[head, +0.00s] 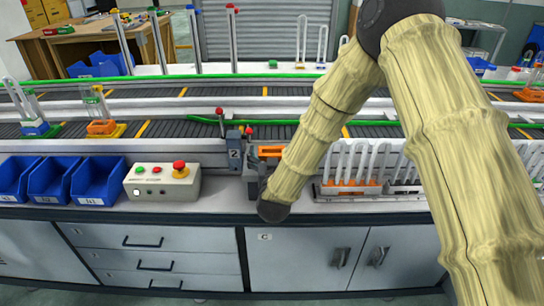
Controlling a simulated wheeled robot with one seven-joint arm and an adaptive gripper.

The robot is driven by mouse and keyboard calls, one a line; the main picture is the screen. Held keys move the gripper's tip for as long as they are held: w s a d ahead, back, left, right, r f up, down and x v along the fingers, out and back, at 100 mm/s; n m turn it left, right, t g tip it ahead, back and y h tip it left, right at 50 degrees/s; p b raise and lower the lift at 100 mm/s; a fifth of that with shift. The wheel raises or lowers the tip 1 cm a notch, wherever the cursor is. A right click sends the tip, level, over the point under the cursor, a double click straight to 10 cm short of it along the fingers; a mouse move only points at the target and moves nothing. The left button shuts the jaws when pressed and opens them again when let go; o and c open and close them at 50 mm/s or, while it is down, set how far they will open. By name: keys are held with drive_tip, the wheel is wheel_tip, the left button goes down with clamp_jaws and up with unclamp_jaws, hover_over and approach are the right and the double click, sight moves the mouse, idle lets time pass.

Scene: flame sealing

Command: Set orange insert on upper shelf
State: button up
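An orange insert (101,127) with clear tubes sits on a yellow-edged carrier on the near conveyor at left. Another orange piece (269,151) shows beside the post marked 2, partly behind my forearm. More orange (350,187) shows at the base of a tube rack on the counter, and an orange insert (530,95) is at the far right. My arm reaches down to a dark wrist joint at the counter's front edge. My gripper's fingers cannot be made out, so what it holds cannot be told. I cannot tell which surface is the upper shelf.
Blue bins (93,181) and a control box (162,184) with a red button stand left on the counter. A blue insert (36,128) with tubes is on the near conveyor. The tube rack stands close right of my wrist. A second conveyor runs behind.

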drive_tip(key=c, duration=1.1)
drive_tip(key=shift+r, duration=0.1)
